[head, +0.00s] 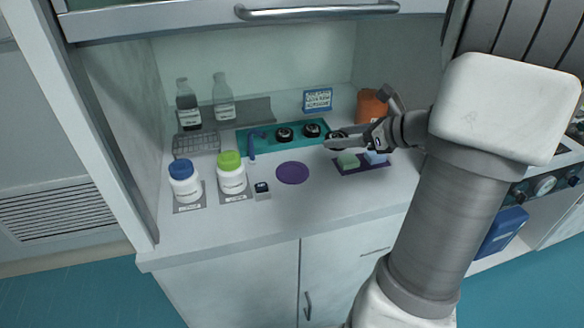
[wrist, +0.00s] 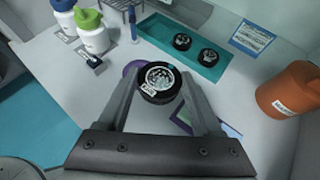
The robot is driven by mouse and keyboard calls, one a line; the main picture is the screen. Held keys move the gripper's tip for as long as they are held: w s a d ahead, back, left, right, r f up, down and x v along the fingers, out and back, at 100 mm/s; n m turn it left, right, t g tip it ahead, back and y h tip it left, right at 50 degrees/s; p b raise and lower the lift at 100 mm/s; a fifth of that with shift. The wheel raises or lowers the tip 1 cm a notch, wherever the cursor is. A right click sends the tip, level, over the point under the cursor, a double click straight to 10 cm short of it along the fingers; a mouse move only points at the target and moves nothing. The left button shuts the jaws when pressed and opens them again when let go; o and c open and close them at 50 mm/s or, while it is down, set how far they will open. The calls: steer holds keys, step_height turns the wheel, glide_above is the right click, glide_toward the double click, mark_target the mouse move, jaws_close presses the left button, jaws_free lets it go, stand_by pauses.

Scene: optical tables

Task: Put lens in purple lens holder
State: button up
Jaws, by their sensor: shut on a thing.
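My gripper (wrist: 160,84) is shut on a round black lens (wrist: 158,80), which has a patterned glass face and a small white label. In the head view the gripper (head: 343,141) holds the lens (head: 336,135) above the worktop, at the right end of the teal tray. A flat, round purple piece (head: 292,173) lies on the worktop to the left of and nearer than the gripper. In the wrist view this purple piece (wrist: 130,69) is partly hidden behind the lens and left finger. I cannot tell whether it is the purple lens holder.
Two black lenses (head: 284,134) (head: 312,130) sit in the teal tray (head: 262,146). A blue upright stand (head: 251,146), white bottles (head: 232,180) and a small dark-topped block (head: 262,189) stand left. A purple tray (head: 375,168) with green and blue pieces is below the gripper. An orange container (wrist: 290,89) stands right.

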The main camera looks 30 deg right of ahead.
steer(key=shift+s+a+f, duration=0.25)
steer(key=shift+s+a, duration=0.2)
steer(key=shift+s, duration=0.15)
steer(key=b+x, duration=0.1)
steer(key=x, duration=0.3)
steer(key=s+a+b+x, duration=0.1)
steer(key=x, duration=0.3)
steer(key=a+b+x, duration=0.1)
steer(key=x, duration=0.3)
steer(key=shift+s+a+f+b, duration=0.2)
steer(key=shift+f+b, duration=0.05)
steer(key=shift+b, duration=0.05)
steer(key=shift+f+b, duration=0.8)
steer(key=shift+f, duration=1.2)
steer(key=shift+f, duration=0.25)
steer(key=o, duration=1.4)
steer(key=shift+r, duration=0.1)
steer(key=shift+r, duration=0.1)
